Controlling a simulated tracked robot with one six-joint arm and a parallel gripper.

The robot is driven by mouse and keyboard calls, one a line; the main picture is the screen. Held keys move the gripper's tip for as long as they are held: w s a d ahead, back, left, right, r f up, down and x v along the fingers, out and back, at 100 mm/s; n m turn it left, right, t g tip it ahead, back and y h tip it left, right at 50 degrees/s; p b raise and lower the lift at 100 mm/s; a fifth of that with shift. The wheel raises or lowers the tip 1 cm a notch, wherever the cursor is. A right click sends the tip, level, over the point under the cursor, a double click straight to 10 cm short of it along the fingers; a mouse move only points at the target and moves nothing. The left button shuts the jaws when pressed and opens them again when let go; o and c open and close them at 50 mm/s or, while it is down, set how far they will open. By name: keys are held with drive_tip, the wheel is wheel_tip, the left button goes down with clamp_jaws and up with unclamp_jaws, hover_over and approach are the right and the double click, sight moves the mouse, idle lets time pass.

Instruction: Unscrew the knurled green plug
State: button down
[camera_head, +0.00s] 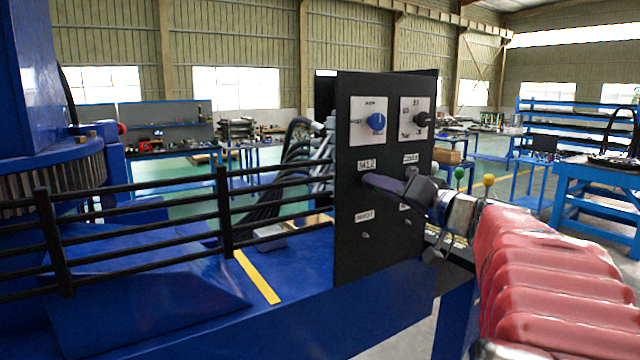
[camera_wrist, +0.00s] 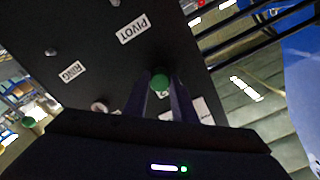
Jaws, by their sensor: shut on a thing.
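The round green plug (camera_wrist: 160,81) shows in the wrist view on the black panel (camera_wrist: 90,70), between the tips of my two dark fingers. My gripper (camera_wrist: 160,88) is shut on it, one finger on either side. In the head view my gripper (camera_head: 370,181) reaches from the right to the face of the upright black panel (camera_head: 360,240). The plug is hidden behind the fingers there. The plug's knurling is too small to make out.
Above my gripper the panel bears a blue knob (camera_head: 376,122) and a black knob (camera_head: 423,119) on white plates. Small labels and fittings surround it. A black railing (camera_head: 130,210) runs left of the panel. A blue workbench (camera_head: 600,195) stands at the right.

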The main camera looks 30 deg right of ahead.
drive_tip(key=shift+f, duration=0.35)
drive_tip(key=shift+d+n, duration=0.1)
drive_tip(key=shift+n, duration=2.5)
drive_tip(key=n, duration=0.5)
drive_tip(key=n, duration=0.5)
drive_tip(key=shift+r+n, duration=0.1)
drive_tip(key=shift+n, duration=0.2)
